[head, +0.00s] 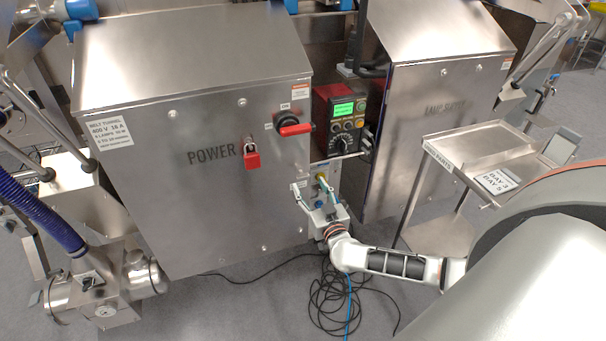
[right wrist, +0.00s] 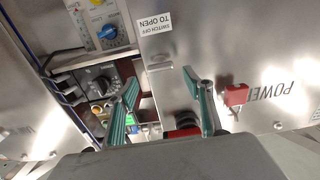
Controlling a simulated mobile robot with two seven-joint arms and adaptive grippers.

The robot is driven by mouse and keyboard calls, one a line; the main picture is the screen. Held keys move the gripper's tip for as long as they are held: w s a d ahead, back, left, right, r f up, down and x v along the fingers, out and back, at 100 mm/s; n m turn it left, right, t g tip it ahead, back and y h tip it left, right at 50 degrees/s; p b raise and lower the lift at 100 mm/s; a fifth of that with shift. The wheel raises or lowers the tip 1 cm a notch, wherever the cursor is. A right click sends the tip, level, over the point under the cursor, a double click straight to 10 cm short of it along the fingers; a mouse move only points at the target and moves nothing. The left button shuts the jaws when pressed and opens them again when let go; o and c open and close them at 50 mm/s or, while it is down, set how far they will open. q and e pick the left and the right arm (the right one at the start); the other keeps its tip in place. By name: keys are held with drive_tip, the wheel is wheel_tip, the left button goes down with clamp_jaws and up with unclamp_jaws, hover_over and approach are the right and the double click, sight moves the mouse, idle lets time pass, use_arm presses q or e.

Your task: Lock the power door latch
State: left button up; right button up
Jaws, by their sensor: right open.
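The power door (head: 200,180) is a steel panel marked POWER and appears closed. A small metal latch piece (right wrist: 160,62) shows near the door's edge in the right wrist view, beside a "switch off to open" label (right wrist: 155,27). I cannot tell its position, and in the head view my gripper hides that area. A red padlock (head: 251,157) hangs on the door; it also shows in the right wrist view (right wrist: 236,95). A red switch handle (head: 296,130) lies roughly level. My right gripper (head: 312,188) is open and empty, its fingers by the door's right edge. My left gripper is not in view.
A red control box (head: 341,120) with a green display stands right of the door. A second steel cabinet (head: 440,140) is beyond it. A steel cart (head: 490,150) stands at right. Black cables (head: 335,300) coil on the floor below my right arm.

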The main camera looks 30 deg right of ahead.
sight(304, 177)
drive_tip(key=b+x, duration=0.1)
drive_tip(key=x, duration=0.4)
drive_tip(key=shift+f, duration=0.15)
drive_tip(key=shift+b+x, duration=0.3)
drive_tip(key=shift+x, duration=0.45)
drive_tip(key=shift+a, duration=0.1)
drive_tip(key=shift+c, duration=0.2)
drive_tip(key=c, duration=1.1)
